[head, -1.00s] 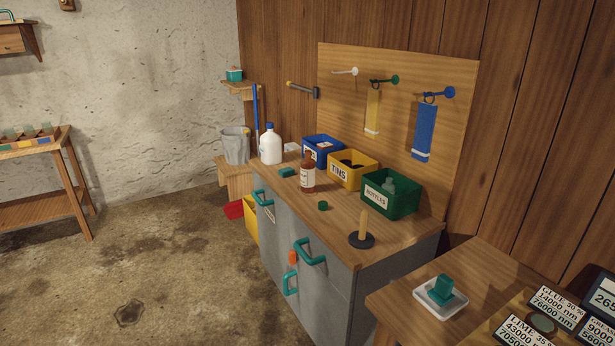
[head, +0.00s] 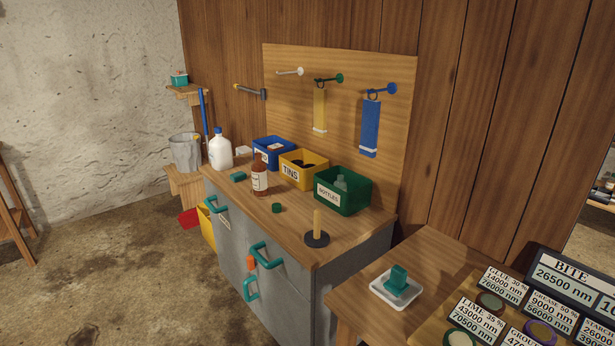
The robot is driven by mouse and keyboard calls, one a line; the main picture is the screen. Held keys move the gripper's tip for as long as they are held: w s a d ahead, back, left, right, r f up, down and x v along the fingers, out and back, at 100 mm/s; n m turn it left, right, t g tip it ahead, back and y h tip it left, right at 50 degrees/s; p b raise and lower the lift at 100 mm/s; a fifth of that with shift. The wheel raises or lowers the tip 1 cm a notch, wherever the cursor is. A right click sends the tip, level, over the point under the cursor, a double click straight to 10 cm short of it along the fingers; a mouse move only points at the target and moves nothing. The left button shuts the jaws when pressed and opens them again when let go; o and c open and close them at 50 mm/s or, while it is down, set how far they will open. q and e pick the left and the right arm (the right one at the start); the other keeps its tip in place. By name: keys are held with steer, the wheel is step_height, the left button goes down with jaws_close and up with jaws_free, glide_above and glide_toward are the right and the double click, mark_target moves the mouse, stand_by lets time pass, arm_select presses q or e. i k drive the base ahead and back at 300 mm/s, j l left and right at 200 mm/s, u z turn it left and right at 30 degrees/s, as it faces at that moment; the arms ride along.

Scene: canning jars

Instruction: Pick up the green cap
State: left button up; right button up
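A small green cap (head: 277,208) lies on the wooden top of the grey cabinet (head: 290,237). It sits near the front edge, to the right of a brown bottle (head: 260,175) with a white label and in front of the yellow TINS bin (head: 300,171). Nothing touches it. Neither of my grippers shows in the head view.
A black disc with an upright wooden handle (head: 317,232) stands right of the cap. Behind are a blue bin (head: 272,152) and a green BOTTLES bin (head: 343,192). A white jug (head: 220,153) stands at left. Teal handles (head: 268,257) stick out in front.

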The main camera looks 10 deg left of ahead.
mark_target(275, 206)
steer(key=i+j+z, duration=0.3)
steer(key=j+z, duration=0.25)
steer(key=i+j+z, duration=0.3)
steer(key=j+z, duration=0.25)
steer(key=i+j+z, duration=0.1)
steer(key=j, duration=0.9)
steer(key=i+j+z, duration=0.1)
steer(key=i+j, duration=0.15)
steer(key=j, duration=0.75)
steer(key=i+j+z, duration=0.1)
steer(key=j, duration=0.95)
steer(key=i+j+z, duration=0.1)
steer(key=j, duration=0.9)
